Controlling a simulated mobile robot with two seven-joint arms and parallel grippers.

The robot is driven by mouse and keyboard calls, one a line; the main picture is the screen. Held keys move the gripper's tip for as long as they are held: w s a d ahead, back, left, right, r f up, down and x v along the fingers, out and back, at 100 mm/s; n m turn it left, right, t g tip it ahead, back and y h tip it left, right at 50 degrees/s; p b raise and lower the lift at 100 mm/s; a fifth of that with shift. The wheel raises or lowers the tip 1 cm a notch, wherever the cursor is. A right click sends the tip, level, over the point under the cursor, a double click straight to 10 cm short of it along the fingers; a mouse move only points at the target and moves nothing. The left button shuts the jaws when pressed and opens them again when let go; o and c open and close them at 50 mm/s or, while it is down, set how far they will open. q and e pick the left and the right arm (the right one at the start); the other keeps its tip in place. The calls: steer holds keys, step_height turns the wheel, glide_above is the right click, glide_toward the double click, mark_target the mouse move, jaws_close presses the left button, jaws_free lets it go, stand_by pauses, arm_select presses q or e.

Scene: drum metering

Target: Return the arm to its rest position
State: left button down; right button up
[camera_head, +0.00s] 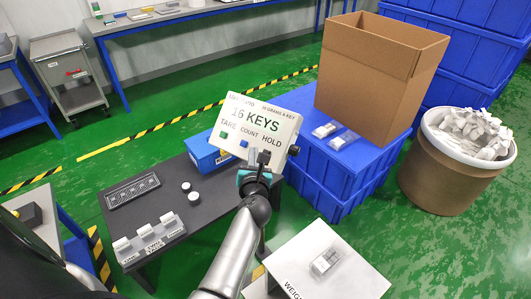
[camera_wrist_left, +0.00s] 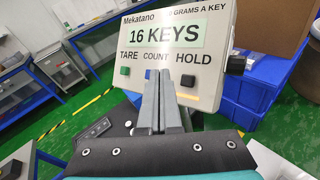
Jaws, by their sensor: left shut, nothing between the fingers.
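My left arm comes up from the bottom of the head view. Its gripper (camera_head: 262,158) is raised in front of the lower edge of a white display panel (camera_head: 245,115). The panel reads "16 KEYS" above the words TARE, COUNT and HOLD. In the left wrist view the gripper's two grey fingers (camera_wrist_left: 161,98) are pressed together and empty. They stand before the panel (camera_wrist_left: 215,20), below the word COUNT, and hide part of its lower edge. A green button (camera_wrist_left: 125,71) shows left of them. I cannot tell whether they touch the panel. My right gripper is out of view.
A white weighing plate (camera_head: 362,277) at the bottom holds a clear packet (camera_head: 325,262). The dark table (camera_head: 180,187) carries a black tray, small round pots and labelled blocks. An open carton (camera_head: 370,75) stands on blue crates (camera_head: 340,172), left of a full brown bin (camera_head: 440,185).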

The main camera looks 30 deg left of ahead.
arm_select(q)
steer(key=s+d+f+m+g+h+b, duration=0.1)
steer(key=s+d+f+m+h+b, duration=0.3)
steer(key=f+m, duration=0.6)
steer(key=s+d+f+m+g+h+p, duration=0.1)
steer(key=s+d+f+m, duration=0.5)
steer(key=f, duration=0.5)
steer(key=s+d+f+m+g+h+b, duration=0.25)
steer(key=s+d+f+m, duration=0.2)
steer(key=f+m, duration=0.6)
steer(key=s+f+m+g+b, duration=0.1)
steer(key=s+f+m, duration=0.4)
steer(key=s, duration=0.5)
steer(key=s+a+f+m+g+b, duration=0.1)
steer(key=s+f+m+g, duration=0.3)
steer(key=s, duration=0.7)
steer(key=s+a+f+m+g+b, duration=0.1)
steer(key=s+f+m+g, duration=0.2)
steer(key=s+f+m, duration=0.4)
steer(key=s+h, duration=0.1)
steer(key=s, duration=0.3)
steer(key=shift+f, duration=0.3)
